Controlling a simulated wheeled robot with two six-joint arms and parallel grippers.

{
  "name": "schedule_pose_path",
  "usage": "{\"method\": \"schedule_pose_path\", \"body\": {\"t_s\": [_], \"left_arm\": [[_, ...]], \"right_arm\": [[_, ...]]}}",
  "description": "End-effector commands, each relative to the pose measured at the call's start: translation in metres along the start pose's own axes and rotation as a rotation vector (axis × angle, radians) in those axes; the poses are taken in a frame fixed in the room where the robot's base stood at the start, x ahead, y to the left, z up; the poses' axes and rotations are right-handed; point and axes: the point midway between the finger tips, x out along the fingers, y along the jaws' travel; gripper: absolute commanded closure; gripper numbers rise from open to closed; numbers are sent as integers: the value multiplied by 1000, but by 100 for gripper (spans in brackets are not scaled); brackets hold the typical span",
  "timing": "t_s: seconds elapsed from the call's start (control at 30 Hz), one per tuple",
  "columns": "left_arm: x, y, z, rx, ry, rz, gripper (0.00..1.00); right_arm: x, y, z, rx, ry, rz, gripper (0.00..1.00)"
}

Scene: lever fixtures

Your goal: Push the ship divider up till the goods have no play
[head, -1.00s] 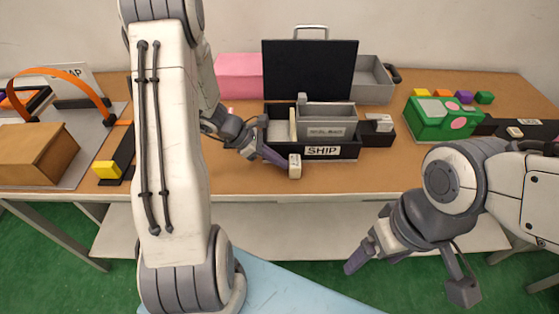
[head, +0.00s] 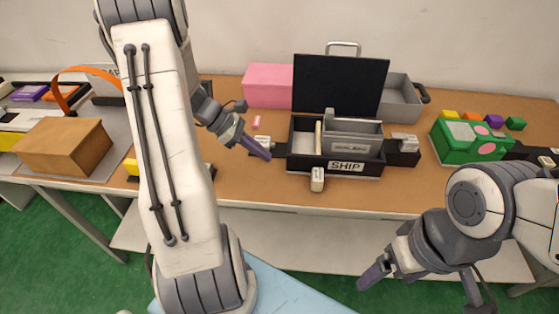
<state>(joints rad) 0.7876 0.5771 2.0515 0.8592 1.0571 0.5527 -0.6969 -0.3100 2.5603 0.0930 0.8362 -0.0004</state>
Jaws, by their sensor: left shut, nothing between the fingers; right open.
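The black SHIP fixture (head: 347,167) stands mid-table in the head view. A thin cream divider (head: 318,140) stands upright inside it, left of a grey labelled box (head: 352,147). Whether a gap lies between them I cannot tell. A cream block-shaped handle (head: 317,180) sticks out at the front left of the fixture. My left gripper (head: 266,156) is shut and empty, just left of the fixture; contact with its side cannot be made out. My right gripper (head: 380,278) is open and empty, low in front of the table.
A black panel (head: 340,85) rises behind the fixture, between a pink box (head: 268,86) and a grey bin (head: 399,102). A green box (head: 466,141) stands right, a brown box (head: 63,146) left. My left arm covers part of the table's left.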

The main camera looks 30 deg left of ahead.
Motion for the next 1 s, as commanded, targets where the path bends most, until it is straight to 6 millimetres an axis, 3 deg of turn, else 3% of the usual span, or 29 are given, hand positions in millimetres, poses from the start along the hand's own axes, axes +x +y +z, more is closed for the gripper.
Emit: {"method": "schedule_pose_path", "body": {"t_s": [0.03,0.13,0.27,0.77,1.0], "left_arm": [[-7,0,6,-2,-1,-1,100],[-10,2,8,-3,-1,-2,100],[0,2,4,0,-2,-4,100],[97,0,3,-1,-1,-7,100],[117,2,27,2,0,-3,100]], "right_arm": [[-14,-1,-1,0,0,0,14],[-30,-2,-2,0,0,0,14],[-30,-2,-2,0,1,0,14],[-31,-2,-2,0,0,0,14],[-40,-3,-2,0,0,0,14]]}}
